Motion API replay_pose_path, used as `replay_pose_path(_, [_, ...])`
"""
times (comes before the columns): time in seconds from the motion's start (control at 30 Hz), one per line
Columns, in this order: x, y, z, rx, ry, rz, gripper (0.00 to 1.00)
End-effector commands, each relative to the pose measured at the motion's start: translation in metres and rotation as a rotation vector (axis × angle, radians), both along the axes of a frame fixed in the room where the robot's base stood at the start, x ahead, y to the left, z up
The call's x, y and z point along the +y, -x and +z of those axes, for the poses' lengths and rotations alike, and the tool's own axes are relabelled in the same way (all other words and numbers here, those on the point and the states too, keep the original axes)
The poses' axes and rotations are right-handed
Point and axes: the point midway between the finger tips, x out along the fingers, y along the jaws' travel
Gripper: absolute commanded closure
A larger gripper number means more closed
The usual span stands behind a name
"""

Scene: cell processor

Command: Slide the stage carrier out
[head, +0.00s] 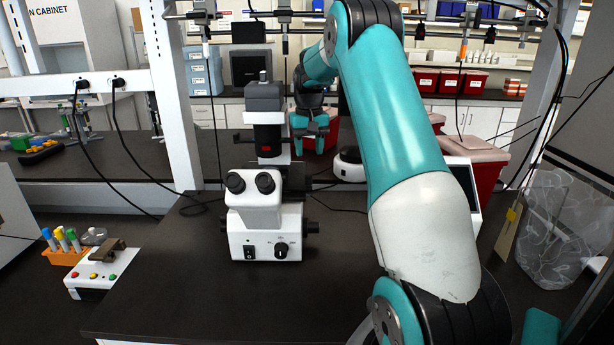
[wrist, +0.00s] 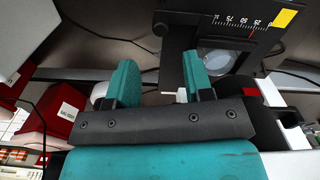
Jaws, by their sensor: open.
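A white and black microscope (head: 265,215) stands upright on the dark bench. In the wrist view its black stage carrier (wrist: 236,38) shows at the upper right, with a white number scale, a red mark and a yellow patch. A round clear lens or opening (wrist: 215,57) shows below the scale. My gripper (head: 311,126) is behind and right of the microscope's upper column, pointing down. In the wrist view my gripper (wrist: 160,68) has its two teal fingers apart. The right finger's tip overlaps the carrier's edge in the picture; I cannot tell whether they touch. Nothing is held.
A tube rack (head: 66,254) and a white button box (head: 92,275) sit at the left. Red bins (head: 470,165) stand behind at the right, and one red bin (wrist: 52,108) shows in the wrist view. Cables run over the bench. The bench front is clear.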

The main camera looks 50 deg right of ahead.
Motion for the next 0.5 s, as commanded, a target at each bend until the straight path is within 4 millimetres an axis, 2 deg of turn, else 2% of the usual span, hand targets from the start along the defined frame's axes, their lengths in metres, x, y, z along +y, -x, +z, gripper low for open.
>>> replay_pose_path(0.1, [0.001,0.001,-0.026,0.006,-0.004,0.001,0.53])
replay_pose_path(0.3, [0.002,0.0,-0.066,0.004,-0.003,0.003,0.53])
replay_pose_path(0.5, [0.003,-0.002,-0.089,0.002,-0.001,0.005,0.53])
